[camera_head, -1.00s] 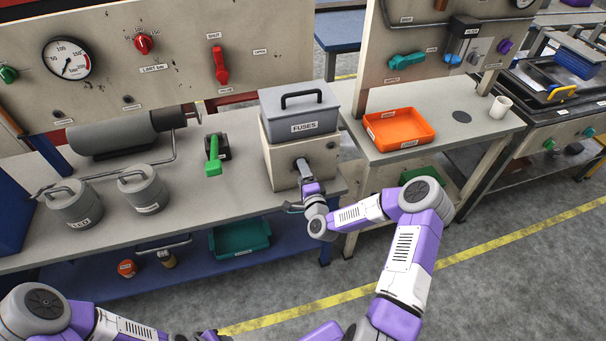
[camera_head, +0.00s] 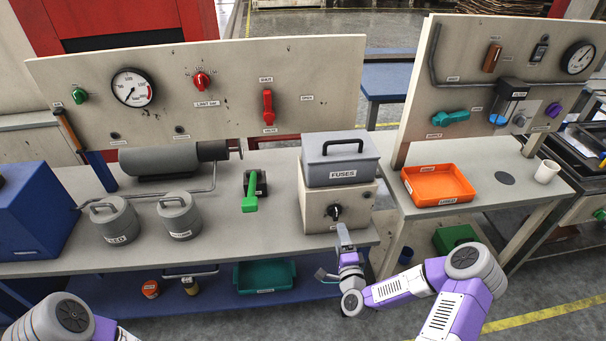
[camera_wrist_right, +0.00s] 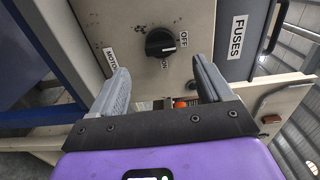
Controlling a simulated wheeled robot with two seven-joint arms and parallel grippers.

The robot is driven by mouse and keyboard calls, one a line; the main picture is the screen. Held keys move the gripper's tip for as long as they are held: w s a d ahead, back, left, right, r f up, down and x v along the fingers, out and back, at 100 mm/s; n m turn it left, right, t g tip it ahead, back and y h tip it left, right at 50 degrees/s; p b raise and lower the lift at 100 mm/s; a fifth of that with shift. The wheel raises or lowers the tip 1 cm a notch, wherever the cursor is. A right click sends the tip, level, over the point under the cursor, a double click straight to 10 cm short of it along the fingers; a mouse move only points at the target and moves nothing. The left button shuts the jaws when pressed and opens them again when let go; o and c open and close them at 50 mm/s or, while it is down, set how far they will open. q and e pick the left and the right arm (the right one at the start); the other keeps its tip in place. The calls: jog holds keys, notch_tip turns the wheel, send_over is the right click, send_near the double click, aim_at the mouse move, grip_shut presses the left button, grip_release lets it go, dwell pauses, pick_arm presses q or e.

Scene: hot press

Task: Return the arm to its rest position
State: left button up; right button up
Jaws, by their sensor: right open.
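My right gripper (camera_head: 343,240) is in front of the fuse box at the bench's front edge. In the right wrist view its two grey fingers (camera_wrist_right: 160,78) are apart with nothing between them. The black motor knob (camera_head: 334,211) on the box's front face is fully visible, just beyond the fingertips and apart from them.
The fuse box (camera_head: 313,210) has a grey FUSES lid (camera_head: 325,172). An orange tray (camera_head: 438,184) and a white cup (camera_head: 546,171) stand on the right bench. Two grey canisters, a green-handled lever (camera_head: 250,200) and a motor cylinder occupy the left bench. The floor in front is free.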

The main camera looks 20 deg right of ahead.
jog(key=s+a+f+n+g+y, duration=0.35)
jog(key=a+f+n, duration=0.2)
jog(key=a, duration=0.25)
jog(key=s+a+f+n+g+y, duration=0.2)
jog(key=a+f+n+g+y, duration=0.3)
jog(key=a, duration=0.4)
jog(key=s+a+f+n+g, duration=0.3)
jog(key=s+g, duration=0.1)
jog(key=s, duration=0.4)
jog(key=s+a+f+n+g, duration=0.2)
jog(key=s+f+n+g, duration=0.1)
jog(key=s, duration=0.6)
jog(key=shift+s+a+f+n+g, duration=0.15)
jog(key=shift+a+f+n+g, duration=0.25)
jog(key=shift+n+g, duration=0.4)
jog(key=shift+c, duration=0.4)
